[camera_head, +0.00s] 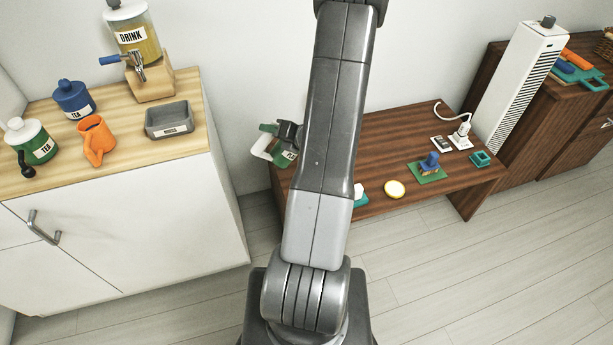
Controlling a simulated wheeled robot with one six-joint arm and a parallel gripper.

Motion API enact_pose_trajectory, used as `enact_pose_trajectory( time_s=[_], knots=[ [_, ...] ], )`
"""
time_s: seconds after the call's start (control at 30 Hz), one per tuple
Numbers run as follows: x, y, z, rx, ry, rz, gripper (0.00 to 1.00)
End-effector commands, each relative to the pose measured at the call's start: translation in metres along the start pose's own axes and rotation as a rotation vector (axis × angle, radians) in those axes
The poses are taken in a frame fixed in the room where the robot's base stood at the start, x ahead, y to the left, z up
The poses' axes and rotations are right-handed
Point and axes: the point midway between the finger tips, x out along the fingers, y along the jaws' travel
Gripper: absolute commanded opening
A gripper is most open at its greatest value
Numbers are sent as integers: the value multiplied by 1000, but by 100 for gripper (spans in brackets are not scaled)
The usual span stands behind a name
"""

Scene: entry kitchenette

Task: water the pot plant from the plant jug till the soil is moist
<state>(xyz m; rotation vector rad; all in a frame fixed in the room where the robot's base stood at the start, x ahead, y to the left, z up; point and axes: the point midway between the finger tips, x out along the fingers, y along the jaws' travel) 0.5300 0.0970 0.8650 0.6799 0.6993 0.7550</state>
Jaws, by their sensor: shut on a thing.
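A green jug (286,158) with a white handle and a pale label, partly hidden by my arm, is at the left end of the low brown table. It looks tilted. My gripper (289,134) shows only as a dark part beside my arm, at the jug's upper side, and is shut on it. The jug's lettering is too small to read, and I cannot tell whether it touches the table. I see no pot plant or soil; my arm covers the middle of the view.
A white tower (520,75) stands right. The left counter (120,145) holds an orange jug (96,140), jars and a drink dispenser (136,40).

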Motion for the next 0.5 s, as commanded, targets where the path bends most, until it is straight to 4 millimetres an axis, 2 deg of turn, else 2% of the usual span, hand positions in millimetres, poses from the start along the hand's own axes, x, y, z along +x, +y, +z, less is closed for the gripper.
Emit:
enact_pose_trajectory(
  time_s=[0.5],
  knots=[
    [-3,1,6,40,-2,22,0]
  ],
)
